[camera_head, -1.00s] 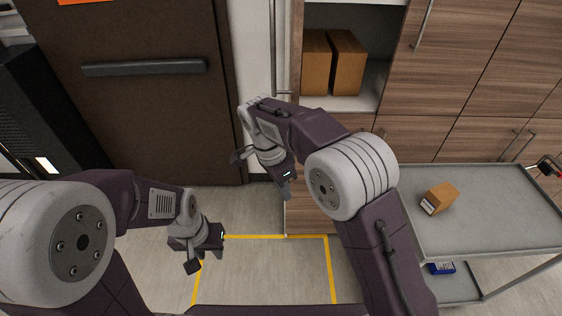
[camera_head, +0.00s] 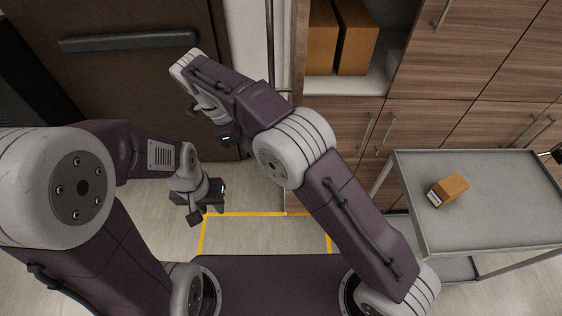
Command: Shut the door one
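A tall cabinet stands at the top centre, with its upper compartment open. Its open door (camera_head: 299,40) shows almost edge-on at the left of that compartment, with a long vertical bar handle (camera_head: 270,45) on its left face. My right gripper (camera_head: 211,124) is below and left of the handle, apart from it, open and empty. My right forearm passes just below the door's lower end. My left gripper (camera_head: 208,203) is lower left, above the floor, open and empty.
Cardboard boxes (camera_head: 355,38) stand inside the open compartment. A grey cart (camera_head: 500,200) with a small box (camera_head: 449,190) is at the right. A dark door (camera_head: 120,80) with a horizontal bar (camera_head: 130,41) is at the left. Yellow lines (camera_head: 268,214) mark the floor.

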